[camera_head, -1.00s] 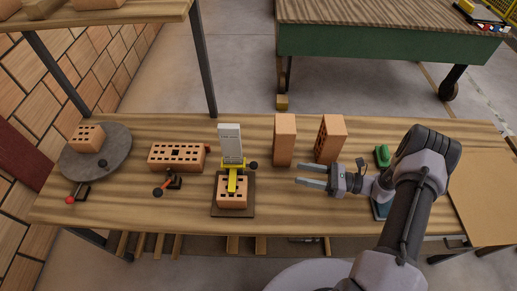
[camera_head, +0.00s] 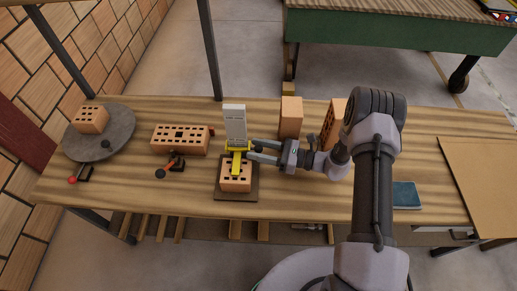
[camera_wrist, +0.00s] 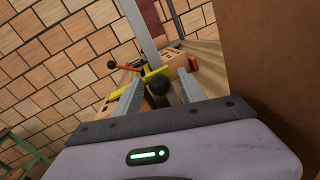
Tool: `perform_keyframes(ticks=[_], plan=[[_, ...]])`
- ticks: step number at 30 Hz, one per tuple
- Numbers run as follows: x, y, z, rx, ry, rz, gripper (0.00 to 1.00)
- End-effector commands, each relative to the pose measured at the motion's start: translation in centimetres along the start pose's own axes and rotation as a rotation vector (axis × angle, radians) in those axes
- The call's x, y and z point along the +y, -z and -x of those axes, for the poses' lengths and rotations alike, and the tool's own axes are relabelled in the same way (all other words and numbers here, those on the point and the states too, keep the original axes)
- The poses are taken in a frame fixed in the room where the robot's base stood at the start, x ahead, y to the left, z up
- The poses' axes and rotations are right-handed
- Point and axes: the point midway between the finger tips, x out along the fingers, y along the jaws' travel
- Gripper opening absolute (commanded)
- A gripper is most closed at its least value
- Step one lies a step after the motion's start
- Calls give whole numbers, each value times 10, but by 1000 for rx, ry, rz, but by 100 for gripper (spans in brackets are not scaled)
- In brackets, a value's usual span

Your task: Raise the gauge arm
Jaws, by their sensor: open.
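The yellow gauge arm (camera_head: 236,164) lies low across the top of a holed brick (camera_head: 237,184) on a dark base plate (camera_head: 222,192). A white upright scale (camera_head: 235,122) stands behind it. My gripper (camera_head: 252,150) is open just right of the gauge, its fingers pointing left at the arm's knob end. In the wrist view the black knob (camera_wrist: 158,83) shows between the open fingers of my gripper (camera_wrist: 158,78), with yellow parts of the gauge arm behind it. The fingers are not closed on the knob. In the head view the knob is hidden by the fingers.
Two upright bricks (camera_head: 291,117) (camera_head: 331,125) stand behind my arm. A lying holed brick (camera_head: 180,139), a red-tipped lever (camera_head: 170,167) and a round turntable (camera_head: 118,140) with a brick are to the left. The front right tabletop has a blue pad (camera_head: 406,195).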

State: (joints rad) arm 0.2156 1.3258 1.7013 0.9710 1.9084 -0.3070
Motion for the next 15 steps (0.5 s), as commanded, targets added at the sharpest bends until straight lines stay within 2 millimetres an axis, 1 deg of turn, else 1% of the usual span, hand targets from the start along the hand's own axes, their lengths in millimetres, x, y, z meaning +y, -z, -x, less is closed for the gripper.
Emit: perform_keyframes(ticks=[2,3,5,6,9,15], plan=[[0,0,0,0,0,0,46],[0,0,0,0,0,0,38],[0,0,0,0,0,0,26],[0,0,0,0,1,0,19],[0,0,0,-1,1,0,0],[-1,-1,0,-2,3,1,0]])
